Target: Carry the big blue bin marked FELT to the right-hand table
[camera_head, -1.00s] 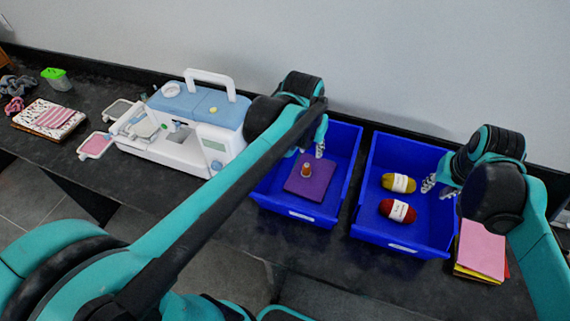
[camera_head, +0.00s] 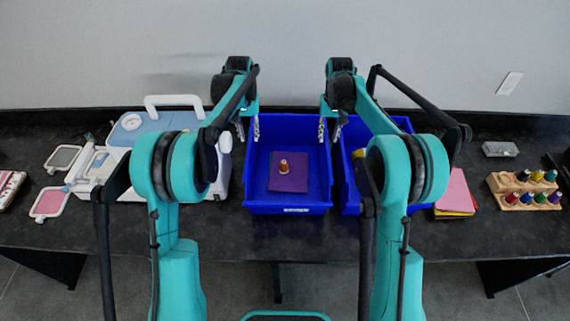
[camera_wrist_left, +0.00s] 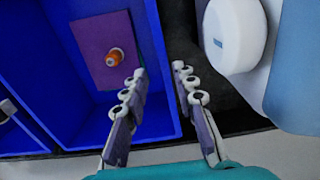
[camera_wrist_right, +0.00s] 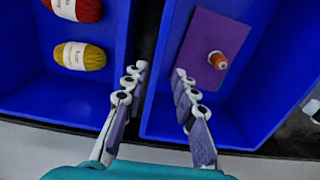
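Two big blue bins stand side by side on the black table. The left bin (camera_head: 258,180) holds a purple felt sheet (camera_head: 287,184) with an orange-brown spool (camera_head: 283,166) on it. A white label (camera_head: 296,210) is on its front, too small to read. The right bin (camera_head: 349,190) is partly hidden by my right arm; the right wrist view shows red yarn (camera_wrist_right: 82,8) and yellow yarn (camera_wrist_right: 80,56) in it. My left gripper (camera_wrist_left: 159,72) is open, its fingers either side of the left bin's left wall. My right gripper (camera_wrist_right: 160,72) is open above that bin's right wall.
Further right are a wooden rack of spools (camera_head: 524,190) and a small grey box (camera_head: 500,149). A wall runs behind the table.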

